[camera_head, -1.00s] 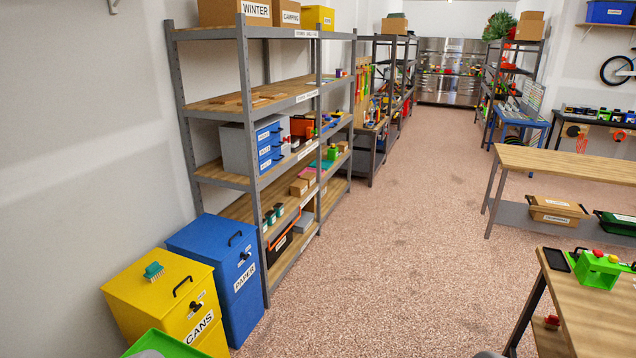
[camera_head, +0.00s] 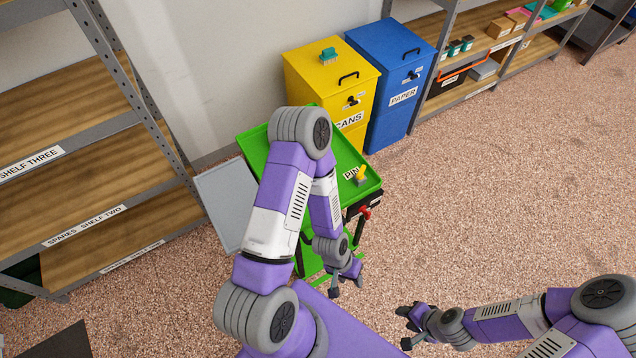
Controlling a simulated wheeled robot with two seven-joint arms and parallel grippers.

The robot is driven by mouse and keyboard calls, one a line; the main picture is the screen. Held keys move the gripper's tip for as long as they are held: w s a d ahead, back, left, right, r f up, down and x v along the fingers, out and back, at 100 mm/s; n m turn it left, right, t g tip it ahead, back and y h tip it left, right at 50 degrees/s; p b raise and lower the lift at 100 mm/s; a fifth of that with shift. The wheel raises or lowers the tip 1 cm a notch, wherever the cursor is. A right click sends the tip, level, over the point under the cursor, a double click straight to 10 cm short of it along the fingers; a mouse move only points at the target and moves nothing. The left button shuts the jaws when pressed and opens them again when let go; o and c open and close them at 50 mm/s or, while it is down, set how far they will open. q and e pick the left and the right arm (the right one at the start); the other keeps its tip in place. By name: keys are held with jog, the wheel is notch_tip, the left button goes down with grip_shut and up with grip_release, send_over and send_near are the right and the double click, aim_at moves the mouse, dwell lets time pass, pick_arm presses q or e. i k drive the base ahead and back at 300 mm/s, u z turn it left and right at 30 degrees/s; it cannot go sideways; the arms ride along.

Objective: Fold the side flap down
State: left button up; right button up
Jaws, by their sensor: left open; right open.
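A green cart with a tray top (camera_head: 357,160) stands in the middle of the head view, partly hidden behind my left arm. A pale grey flat panel (camera_head: 225,203), which looks like the side flap, sticks out from the cart's left side. I cannot tell its exact angle, and my arm covers part of the cart beside it. My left gripper (camera_head: 347,282) is open and empty at the cart's near right side, apart from the panel. My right gripper (camera_head: 404,327) is open and empty over the floor, to the right of the cart.
A yellow CANS bin (camera_head: 310,74) and a blue PAPER bin (camera_head: 385,60) stand behind the cart. A small yellow item (camera_head: 361,174) sits on the tray, and a red knob (camera_head: 365,212) is below its edge. Shelving (camera_head: 110,213) stands at left. The floor at right is clear.

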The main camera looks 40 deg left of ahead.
aim_at(237, 205)
jog(key=z, duration=2.05)
jog(key=k, duration=2.4)
jog(key=u, duration=0.05)
